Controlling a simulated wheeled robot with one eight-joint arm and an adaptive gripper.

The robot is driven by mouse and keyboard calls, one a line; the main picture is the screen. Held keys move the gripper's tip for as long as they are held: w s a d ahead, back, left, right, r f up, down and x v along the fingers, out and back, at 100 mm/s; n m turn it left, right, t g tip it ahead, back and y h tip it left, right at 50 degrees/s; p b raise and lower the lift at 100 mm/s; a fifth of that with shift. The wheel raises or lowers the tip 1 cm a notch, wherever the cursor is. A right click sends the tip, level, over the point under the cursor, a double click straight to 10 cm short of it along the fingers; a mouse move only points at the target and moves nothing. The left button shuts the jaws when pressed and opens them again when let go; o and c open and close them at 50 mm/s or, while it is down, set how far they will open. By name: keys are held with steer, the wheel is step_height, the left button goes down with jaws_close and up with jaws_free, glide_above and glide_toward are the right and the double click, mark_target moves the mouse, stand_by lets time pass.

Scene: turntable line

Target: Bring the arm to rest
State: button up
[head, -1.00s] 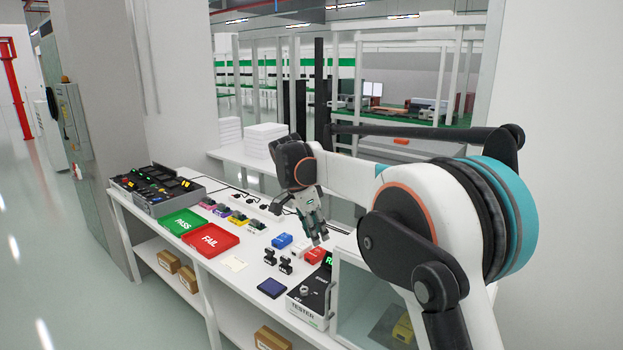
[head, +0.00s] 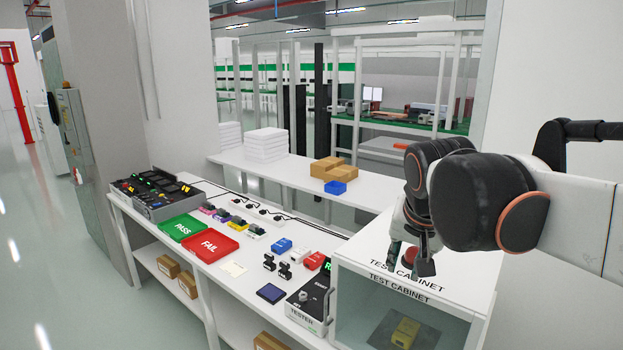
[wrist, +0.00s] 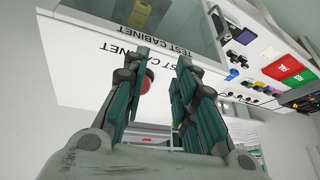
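My gripper (head: 410,268) hangs above the top of the test cabinet (head: 362,262) at the right of the head view. In the wrist view, my gripper (wrist: 163,62) has its two fingers apart with nothing between them. A round red part (head: 410,256) on the cabinet top shows behind the fingers. It also shows in the wrist view (wrist: 148,82), partly hidden by the left finger. I cannot tell how far the fingertips are above the cabinet top.
The bench left of the cabinet holds a tester (head: 305,310), a green PASS tray (head: 183,226), a red FAIL tray (head: 211,243) and several small parts. A yellow block (head: 405,332) sits inside the cabinet. Cardboard boxes (head: 330,167) stand on the white surface behind.

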steer(key=s+d+f+n+t, duration=0.1)
steer(key=s+f+n, duration=0.1)
steer(key=s+f, duration=0.3)
steer(key=s+d+f+n, duration=0.1)
steer(key=s+f+n, duration=0.1)
steer(key=s+f, duration=0.4)
steer(key=s+b, duration=0.1)
steer(key=s, duration=0.4)
steer(key=shift+f+n+t+y, duration=0.15)
steer(key=shift+n+t+y, duration=0.15)
steer(key=shift+n+t, duration=0.1)
